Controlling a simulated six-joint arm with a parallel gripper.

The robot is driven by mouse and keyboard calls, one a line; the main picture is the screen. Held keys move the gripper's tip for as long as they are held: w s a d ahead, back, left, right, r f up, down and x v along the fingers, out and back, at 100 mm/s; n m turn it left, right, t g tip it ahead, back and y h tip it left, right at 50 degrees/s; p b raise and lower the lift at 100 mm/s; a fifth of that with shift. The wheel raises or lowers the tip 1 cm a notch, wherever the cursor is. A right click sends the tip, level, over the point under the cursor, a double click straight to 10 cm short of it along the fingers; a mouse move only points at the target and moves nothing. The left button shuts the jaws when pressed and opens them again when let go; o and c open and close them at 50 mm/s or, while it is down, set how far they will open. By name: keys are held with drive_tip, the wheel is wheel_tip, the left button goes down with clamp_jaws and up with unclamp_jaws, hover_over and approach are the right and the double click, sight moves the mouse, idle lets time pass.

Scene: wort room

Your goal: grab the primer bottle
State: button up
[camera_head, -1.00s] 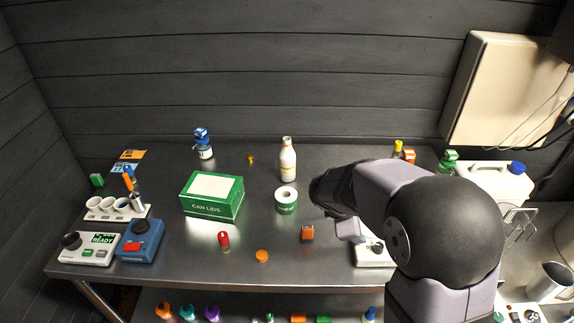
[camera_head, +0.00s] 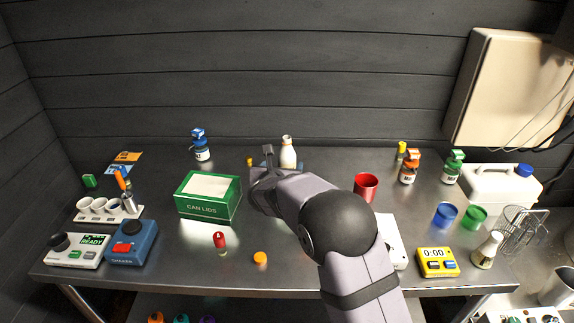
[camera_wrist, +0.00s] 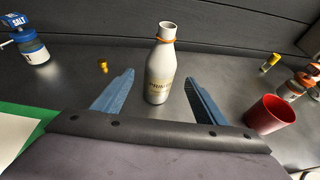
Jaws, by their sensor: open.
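My gripper (camera_wrist: 158,90) is open, with one blue finger on either side of the bottle in the wrist view. The fingers look apart from the bottle; I cannot tell how far it is between them. In the head view my gripper (camera_head: 268,158) is just left of and in front of the bottle.
A green can lids box (camera_head: 208,207) stands left of my gripper. A red cup (camera_head: 366,185) stands to the right. A small brass piece (camera_wrist: 103,66) and a blue salt bottle (camera_wrist: 33,49) are at left. Orange and green capped bottles stand further right.

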sight(286, 162)
drive_tip(key=shift+p+x, duration=0.35)
drive_tip(key=shift+x, duration=0.65)
drive_tip(key=shift+r+p+x, duration=0.1)
drive_tip(key=shift+p+x, duration=0.5)
drive_tip(key=shift+x, duration=0.25)
drive_tip(key=shift+r+p+x, duration=0.15)
drive_tip(key=shift+p+x, duration=0.45)
drive_tip(key=shift+x, duration=1.2)
drive_tip(key=c, duration=1.3)
